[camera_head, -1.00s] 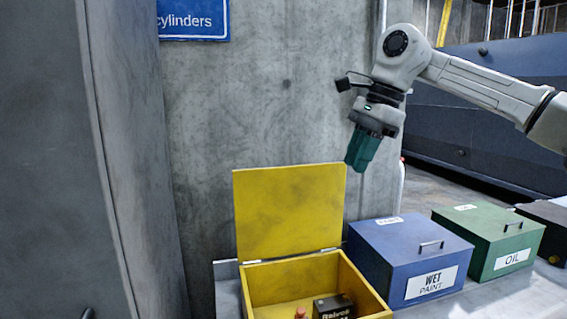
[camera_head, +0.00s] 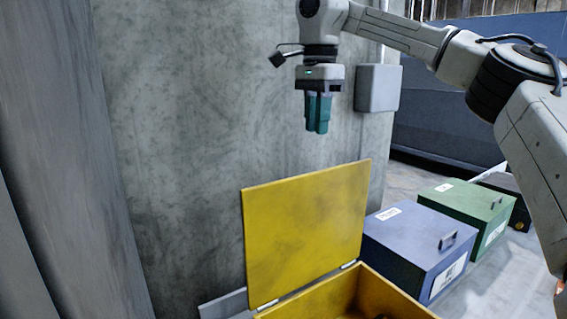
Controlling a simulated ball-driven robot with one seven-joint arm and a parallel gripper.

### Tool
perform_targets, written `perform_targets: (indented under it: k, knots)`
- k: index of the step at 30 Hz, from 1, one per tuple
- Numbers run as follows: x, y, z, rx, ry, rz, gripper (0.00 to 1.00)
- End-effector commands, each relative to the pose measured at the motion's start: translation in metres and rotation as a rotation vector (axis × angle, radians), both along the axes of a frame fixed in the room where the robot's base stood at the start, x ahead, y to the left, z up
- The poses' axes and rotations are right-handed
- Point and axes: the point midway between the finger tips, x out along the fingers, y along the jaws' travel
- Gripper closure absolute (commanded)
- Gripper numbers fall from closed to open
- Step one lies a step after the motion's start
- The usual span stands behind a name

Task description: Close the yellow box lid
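The yellow box (camera_head: 383,295) stands at the bottom centre, cut off by the lower picture edge. Its yellow lid (camera_head: 305,232) is open and stands upright on hinges at the back of the box, near the concrete wall. My gripper (camera_head: 317,131) hangs fingers down above the lid's top edge in the picture, apart from it. The teal fingers look close together, and I cannot tell whether there is a gap between them. Nothing shows in their grip. Most of the box's inside is out of view; a small dark thing shows at the bottom edge.
A blue box (camera_head: 410,248) with a closed lid stands right of the yellow box. A green box (camera_head: 466,212) and a dark box (camera_head: 510,190) stand farther right. A concrete wall (camera_head: 180,130) rises behind. A grey wall box (camera_head: 378,88) is right of my gripper.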

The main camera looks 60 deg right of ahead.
Motion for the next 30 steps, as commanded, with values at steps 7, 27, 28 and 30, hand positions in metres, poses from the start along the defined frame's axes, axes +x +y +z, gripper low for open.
perform_targets:
  k: [7, 27, 28, 30]
  knots:
    - [0.000, -0.001, -0.014, 0.001, 0.002, -0.001, 0.78]
    - [0.000, 0.000, -0.106, 0.000, -0.001, 0.000, 0.78]
    - [0.000, 0.000, -0.107, 0.000, -0.001, 0.000, 0.78]
    - [0.000, 0.000, -0.108, 0.000, -0.001, 0.000, 0.78]
